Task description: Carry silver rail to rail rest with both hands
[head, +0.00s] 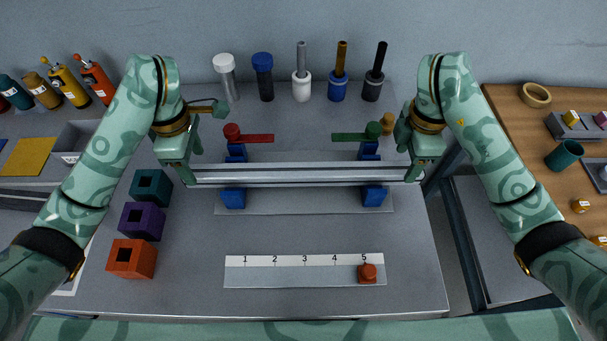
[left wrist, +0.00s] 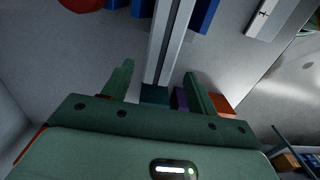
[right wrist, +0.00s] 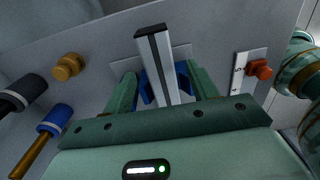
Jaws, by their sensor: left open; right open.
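The silver rail (head: 300,174) runs level from left to right between my two hands. My left gripper (head: 184,172) is open at its left end; in the left wrist view the rail (left wrist: 167,45) passes between the spread fingers. My right gripper (head: 412,170) is open at the right end; in the right wrist view the rail (right wrist: 153,62) lies between its fingers. Blue blocks, at left (head: 233,198) and right (head: 375,195), stand on a grey plate (head: 304,201) and show in front of and behind the rail. Whether the rail touches them I cannot tell.
A red-handled clamp (head: 255,138) and a green-handled clamp (head: 352,137) stand behind the rail. A numbered strip (head: 305,272) with a red knob (head: 367,272) lies in front. Teal, purple and orange (head: 132,258) blocks stand at left. Several bottles and tools line the back.

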